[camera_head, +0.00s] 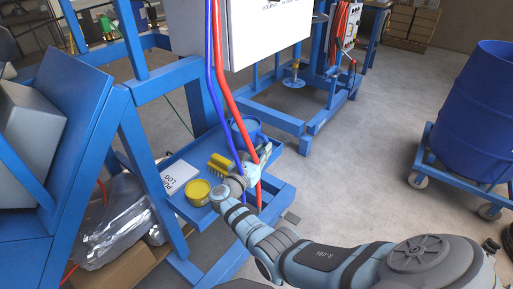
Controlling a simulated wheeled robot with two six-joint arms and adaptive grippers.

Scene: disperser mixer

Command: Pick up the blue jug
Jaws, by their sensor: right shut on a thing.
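The blue jug (241,127) is at the back right of a small blue shelf (213,149) on the blue frame. It looks upright. Its handle side faces right, towards my gripper. My right gripper (263,150) is at the jug's right side, shut on it at the handle. The fingers are small here, and the red and blue hoses cross in front of part of the jug. Whether the jug's base touches the shelf is hidden. My left gripper is not in view.
On the same shelf are a yellow brush (219,164), a yellow tin (197,191) and a white log book (178,177). A red hose (226,88) and a blue hose hang close to my gripper. A blue drum (478,110) stands on a wheeled dolly at the right, with clear floor before it.

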